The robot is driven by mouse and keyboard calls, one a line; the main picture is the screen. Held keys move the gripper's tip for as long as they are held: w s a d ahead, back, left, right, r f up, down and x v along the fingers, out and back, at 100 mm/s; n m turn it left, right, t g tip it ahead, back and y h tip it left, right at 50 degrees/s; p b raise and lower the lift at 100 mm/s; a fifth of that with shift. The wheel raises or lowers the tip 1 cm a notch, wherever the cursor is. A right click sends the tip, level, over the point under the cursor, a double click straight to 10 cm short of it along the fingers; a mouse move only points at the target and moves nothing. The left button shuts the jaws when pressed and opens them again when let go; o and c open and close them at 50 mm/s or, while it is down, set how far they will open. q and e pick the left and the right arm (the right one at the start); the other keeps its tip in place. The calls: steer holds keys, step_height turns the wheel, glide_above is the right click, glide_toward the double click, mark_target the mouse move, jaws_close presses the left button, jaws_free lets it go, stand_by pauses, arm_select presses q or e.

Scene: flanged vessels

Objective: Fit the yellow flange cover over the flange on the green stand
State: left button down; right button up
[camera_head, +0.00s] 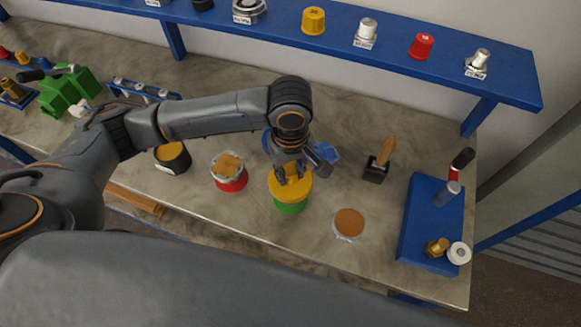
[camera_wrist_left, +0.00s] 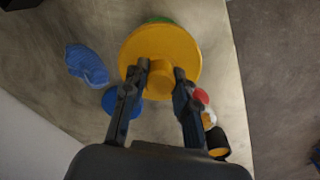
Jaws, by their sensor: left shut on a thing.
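The yellow flange cover (camera_head: 303,189) is a round disc with a knob. It appears directly above the green stand (camera_head: 291,208), whose side shows below it. My left gripper (camera_head: 292,176) points down and is shut on the cover's knob. In the left wrist view the fingers (camera_wrist_left: 160,80) lie on both sides of the knob, and the yellow disc (camera_wrist_left: 150,42) spreads beyond them. A sliver of the green stand (camera_wrist_left: 159,19) shows past its far edge. The flange is hidden under the cover, and I cannot tell whether the cover is fully seated. My right gripper is not in view.
A red stand (camera_head: 232,185) is to the left, with a black container (camera_head: 173,157) beyond it. A blue cloth-like item (camera_head: 326,151) lies behind. A brown-topped disc (camera_head: 349,222), a brush (camera_head: 383,160) and a blue tray (camera_head: 420,225) are to the right.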

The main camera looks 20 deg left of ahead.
arm_select(q)
steer(key=shift+f, duration=1.65)
steer(key=c, duration=1)
jaws_free()
steer(key=shift+o, duration=0.2)
steer(key=shift+r, duration=0.2)
step_height(320, 180, up, 12)
steer(key=shift+f, duration=0.15)
